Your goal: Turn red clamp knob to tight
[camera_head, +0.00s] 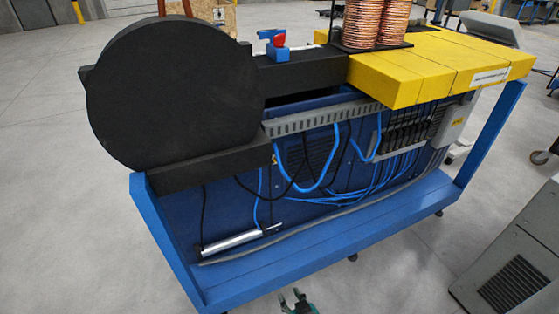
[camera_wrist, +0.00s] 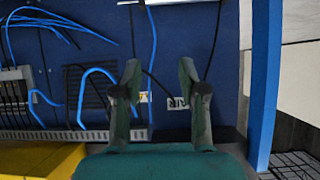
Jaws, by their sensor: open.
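The red clamp knob (camera_head: 279,40) sits on a small blue clamp block (camera_head: 277,54) on the dark top of the machine, between the big black round housing and the yellow blocks. How far it is turned cannot be told at this size. My gripper (camera_head: 291,297) shows at the bottom edge of the head view, low in front of the machine's blue base frame and far from the knob. In the wrist view my gripper (camera_wrist: 160,76) has its two green fingers spread with nothing between them. The knob does not show in the wrist view.
The black round housing (camera_head: 170,92) rises at the left of the machine. Blue cables (camera_head: 325,165) hang along the side. A grey cabinet (camera_head: 515,260) stands at the lower right. The floor in front is clear.

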